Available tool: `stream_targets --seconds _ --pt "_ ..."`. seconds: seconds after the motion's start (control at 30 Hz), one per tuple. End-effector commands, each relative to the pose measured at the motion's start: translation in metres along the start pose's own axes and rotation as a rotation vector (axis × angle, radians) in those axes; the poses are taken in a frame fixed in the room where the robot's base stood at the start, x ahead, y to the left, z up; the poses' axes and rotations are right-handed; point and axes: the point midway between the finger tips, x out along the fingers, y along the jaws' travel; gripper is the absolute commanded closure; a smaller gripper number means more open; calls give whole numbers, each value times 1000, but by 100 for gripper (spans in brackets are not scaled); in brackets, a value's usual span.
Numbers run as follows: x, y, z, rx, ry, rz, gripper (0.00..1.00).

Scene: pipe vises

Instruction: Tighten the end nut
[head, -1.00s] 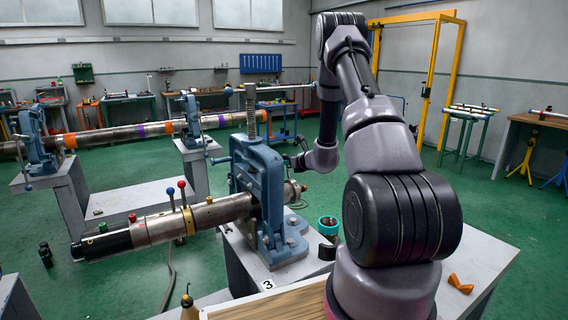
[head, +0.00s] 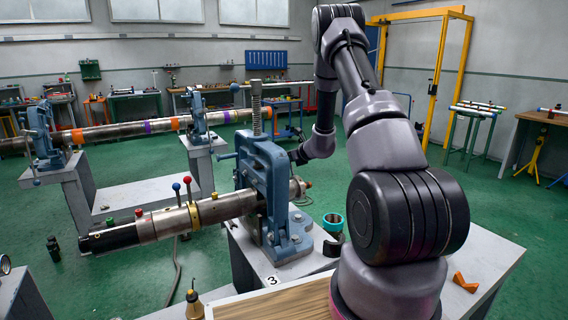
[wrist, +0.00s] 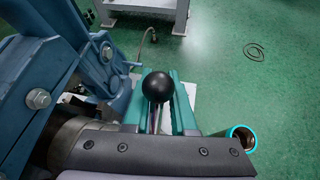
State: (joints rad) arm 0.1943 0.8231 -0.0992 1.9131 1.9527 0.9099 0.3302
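A steel pipe (head: 233,207) lies clamped in a blue vise (head: 269,188) at the middle of the head view. My gripper (head: 292,157) is just behind the vise, mostly hidden. In the wrist view a black ball (wrist: 157,84) on a thin metal rod stands in the middle, with greenish parallel bars on both sides of the rod. The bars look like my fingers. Whether they touch the rod is unclear.
The vise stands on a grey bench with a teal ring (head: 332,223) and an orange piece (head: 464,283). The teal ring also shows in the wrist view (wrist: 241,136).

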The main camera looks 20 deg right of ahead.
Motion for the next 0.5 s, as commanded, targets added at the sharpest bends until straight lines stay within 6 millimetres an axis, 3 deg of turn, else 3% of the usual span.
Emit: stream_targets --seconds 0.37,0.5 --pt "-1 1 2 -2 -4 2 55" --pt "-14 1 2 -1 -4 1 55"
